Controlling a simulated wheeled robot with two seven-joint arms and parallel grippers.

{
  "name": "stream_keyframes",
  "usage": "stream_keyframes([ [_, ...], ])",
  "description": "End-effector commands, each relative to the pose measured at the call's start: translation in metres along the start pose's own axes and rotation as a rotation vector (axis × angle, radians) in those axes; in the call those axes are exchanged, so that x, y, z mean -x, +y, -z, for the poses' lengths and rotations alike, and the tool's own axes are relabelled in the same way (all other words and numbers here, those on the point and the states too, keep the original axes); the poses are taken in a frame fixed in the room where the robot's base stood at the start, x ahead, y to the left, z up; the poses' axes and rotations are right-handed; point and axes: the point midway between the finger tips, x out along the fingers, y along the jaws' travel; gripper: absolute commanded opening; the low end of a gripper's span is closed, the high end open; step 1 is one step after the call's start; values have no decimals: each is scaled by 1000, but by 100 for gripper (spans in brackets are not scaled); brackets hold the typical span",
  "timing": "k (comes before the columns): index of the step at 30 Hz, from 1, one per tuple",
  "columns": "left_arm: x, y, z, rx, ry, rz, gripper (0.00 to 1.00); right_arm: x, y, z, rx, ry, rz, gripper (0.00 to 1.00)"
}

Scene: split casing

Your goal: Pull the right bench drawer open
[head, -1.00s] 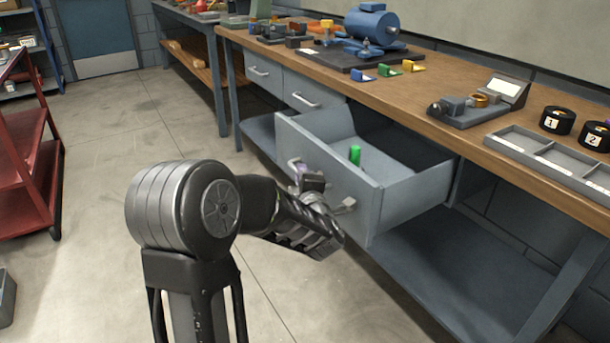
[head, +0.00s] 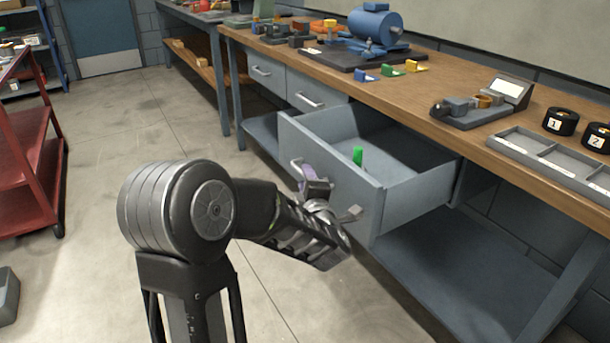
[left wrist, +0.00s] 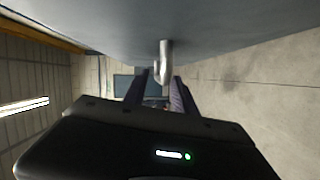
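The right bench drawer (head: 335,182) is grey and stands pulled well out from under the bench top. A green item (head: 357,156) stands inside it. Its bar handle (head: 297,170) is on the front face, partly hidden by my gripper. My left gripper (head: 334,200) is at the handle, its fingers apart. In the left wrist view the handle (left wrist: 164,62) shows between and just beyond the two separated fingers (left wrist: 158,92), with a gap beside it. My right gripper is in neither view.
Two shut drawers (head: 300,92) lie left of the open one. The wooden bench top (head: 450,115) carries a blue motor (head: 375,28), a grey tray (head: 550,160) and black rolls. A red cart (head: 30,165) stands at the left. The floor between is clear.

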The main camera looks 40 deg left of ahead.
Motion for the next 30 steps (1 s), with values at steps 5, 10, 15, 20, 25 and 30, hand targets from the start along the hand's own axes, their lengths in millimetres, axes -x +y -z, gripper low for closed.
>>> stream_keyframes([
  [5,31,1,-1,0,-3,0,33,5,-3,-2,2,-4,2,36],
  [10,50,1,-1,0,-3,0,33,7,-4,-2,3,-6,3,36],
  [15,53,0,-1,0,-1,0,33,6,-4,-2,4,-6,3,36],
  [20,52,0,-1,0,-1,0,33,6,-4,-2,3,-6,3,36],
  [25,52,0,-1,0,-1,0,33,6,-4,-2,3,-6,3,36],
  [30,52,0,-1,0,-1,0,33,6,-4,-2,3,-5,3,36],
])
